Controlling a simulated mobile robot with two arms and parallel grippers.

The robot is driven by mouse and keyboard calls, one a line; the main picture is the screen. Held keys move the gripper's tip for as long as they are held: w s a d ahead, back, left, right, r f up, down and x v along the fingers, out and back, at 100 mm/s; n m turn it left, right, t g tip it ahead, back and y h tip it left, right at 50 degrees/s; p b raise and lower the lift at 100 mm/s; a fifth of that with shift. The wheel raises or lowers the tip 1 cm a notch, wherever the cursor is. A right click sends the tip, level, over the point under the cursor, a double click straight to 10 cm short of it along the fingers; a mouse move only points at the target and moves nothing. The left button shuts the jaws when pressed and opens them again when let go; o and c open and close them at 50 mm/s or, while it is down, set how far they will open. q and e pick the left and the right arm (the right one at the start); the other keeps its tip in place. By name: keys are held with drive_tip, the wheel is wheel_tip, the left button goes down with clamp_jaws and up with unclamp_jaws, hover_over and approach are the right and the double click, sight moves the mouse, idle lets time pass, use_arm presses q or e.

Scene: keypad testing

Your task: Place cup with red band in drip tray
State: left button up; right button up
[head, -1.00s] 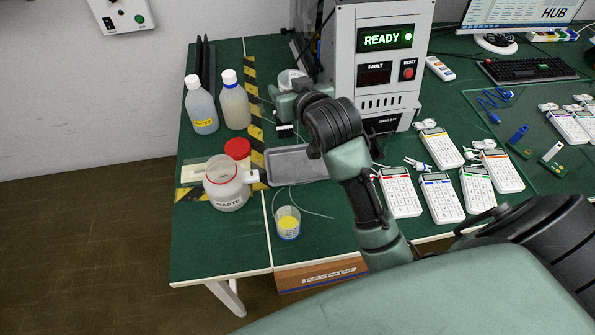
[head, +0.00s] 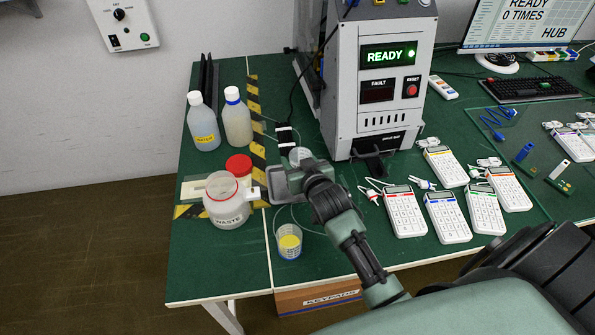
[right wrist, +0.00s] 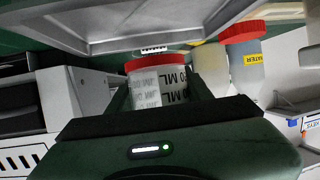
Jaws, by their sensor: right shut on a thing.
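My right gripper (head: 284,184) is over the drip tray area on the left table. In the right wrist view it is shut on the cup with the red band (right wrist: 146,90), a pale see-through cup with black ML marks. In the head view part of the cup (head: 299,154) shows just beyond the gripper. Contact between cup and tray cannot be told. My left gripper is not in view.
A waste jar (head: 226,205) and red lid (head: 239,165) stand just left of the gripper. A blue-banded cup with yellow contents (head: 289,242) stands in front. Two bottles (head: 237,118) are behind, left. The READY machine (head: 375,90) and several keypads (head: 404,211) are to the right.

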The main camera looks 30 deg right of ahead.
wheel_tip(320, 180, down, 4)
drive_tip(key=shift+f, duration=0.15)
drive_tip(key=shift+f, duration=0.1)
drive_tip(key=shift+s+f+b, duration=0.1)
drive_tip(key=shift+f+b, duration=0.15)
drive_tip(key=shift+b, duration=0.1)
drive_tip(key=o, duration=1.1)
drive_tip(key=shift+o, duration=1.1)
